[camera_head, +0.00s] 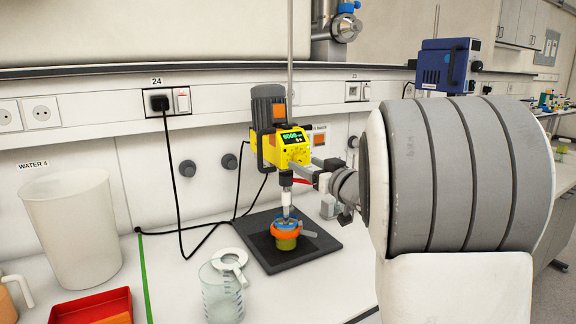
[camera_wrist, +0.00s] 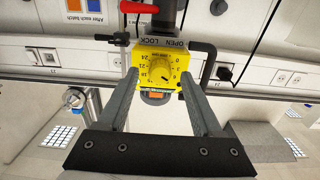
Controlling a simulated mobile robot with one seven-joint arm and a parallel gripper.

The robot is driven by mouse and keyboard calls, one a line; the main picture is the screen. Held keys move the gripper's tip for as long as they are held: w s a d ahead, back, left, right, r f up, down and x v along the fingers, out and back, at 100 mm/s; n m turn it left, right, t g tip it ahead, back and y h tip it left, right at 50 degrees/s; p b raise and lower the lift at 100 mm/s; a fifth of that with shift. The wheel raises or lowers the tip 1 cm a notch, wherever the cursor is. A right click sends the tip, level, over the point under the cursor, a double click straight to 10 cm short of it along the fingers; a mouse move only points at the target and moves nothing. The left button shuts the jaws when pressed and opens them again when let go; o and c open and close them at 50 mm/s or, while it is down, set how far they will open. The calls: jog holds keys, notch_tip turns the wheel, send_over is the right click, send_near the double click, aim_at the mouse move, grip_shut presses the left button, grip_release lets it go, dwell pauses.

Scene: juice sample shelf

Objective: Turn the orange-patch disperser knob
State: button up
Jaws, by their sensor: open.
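The disperser has a yellow head (camera_head: 270,148) and a grey motor (camera_head: 266,100) with an orange patch (camera_head: 279,112). Its green display (camera_head: 292,137) is lit. The round knob (camera_wrist: 156,72), with a numbered dial around it, is on the yellow face in the wrist view, where the disperser appears upside down. The orange patch shows below the knob there (camera_wrist: 155,95). My gripper (camera_wrist: 158,76) is open, with one finger on each side of the yellow head and the knob between them in the picture. Contact with the knob cannot be told. In the head view my arm hides part of the gripper.
A beaker with an orange ring (camera_head: 286,232) is under the disperser shaft on a black base plate (camera_head: 318,250). A glass jug (camera_head: 222,290), a white bucket (camera_head: 75,230) and a red tray (camera_head: 85,306) stand left. A black cable crosses the bench. A red lever (camera_wrist: 138,7) is near the head.

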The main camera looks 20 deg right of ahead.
jog(key=shift+w+a, duration=0.15)
jog(key=shift+w, duration=0.5)
grip_shut()
